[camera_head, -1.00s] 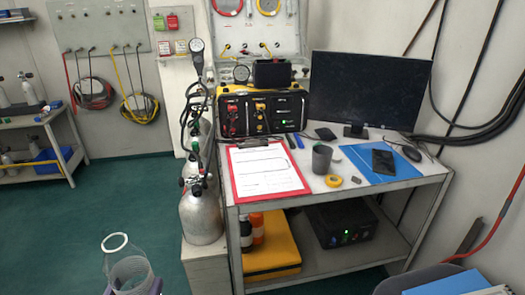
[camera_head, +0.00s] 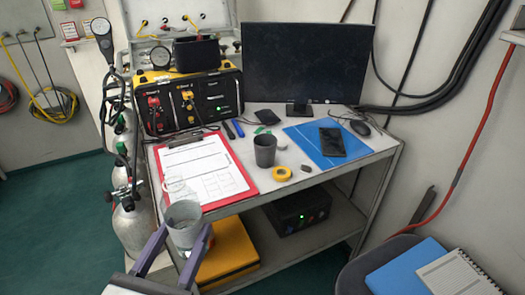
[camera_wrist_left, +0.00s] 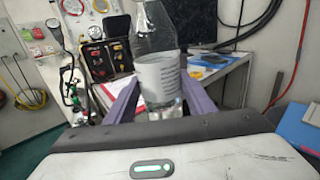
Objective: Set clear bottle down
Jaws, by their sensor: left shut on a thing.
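The clear bottle (camera_head: 184,226) is upright between the fingers of my left gripper (camera_head: 185,240) in the head view. The gripper is shut on it. In the left wrist view the bottle (camera_wrist_left: 158,75) shows a pale printed label, with a purple finger of the gripper (camera_wrist_left: 160,105) on each side. The bottle is held in front of the workbench (camera_head: 385,165), and in the head view its top overlaps the red clipboard (camera_head: 205,170). My right gripper is not in view.
On the bench are a grey cup (camera_head: 265,150), yellow tape roll (camera_head: 282,174), blue mat (camera_head: 312,141) with a dark phone (camera_head: 331,143), a monitor (camera_head: 303,65) and a yellow-black air panel (camera_head: 190,100). A gas cylinder (camera_head: 134,225) stands left. Free bench top lies around the tape.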

